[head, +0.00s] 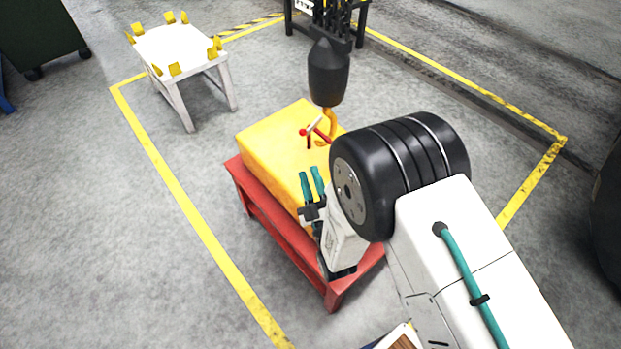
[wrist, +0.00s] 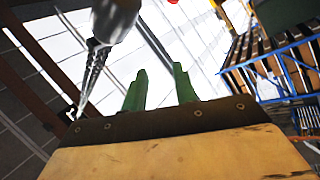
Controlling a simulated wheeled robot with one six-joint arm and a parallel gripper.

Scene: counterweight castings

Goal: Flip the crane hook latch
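The crane hook (head: 328,122) is orange and hangs under a dark hook block (head: 328,75), over the top of a yellow casting (head: 280,140). A small red-and-white lever (head: 314,125), which looks like the latch, shows beside the hook. My gripper (head: 311,184) is in front of the hook, apart from it, beside the casting's near side. Its two teal fingers, also seen in the wrist view (wrist: 160,88), stand apart with nothing between them. In the wrist view, a grey metal body (wrist: 115,18) hangs at upper left, and a bit of red shows at the top edge.
The casting rests on a red stand (head: 268,225). A white table with yellow posts (head: 178,48) stands at the back left. A black rack is behind the hook. Yellow floor lines surround the area, and the floor at left is clear.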

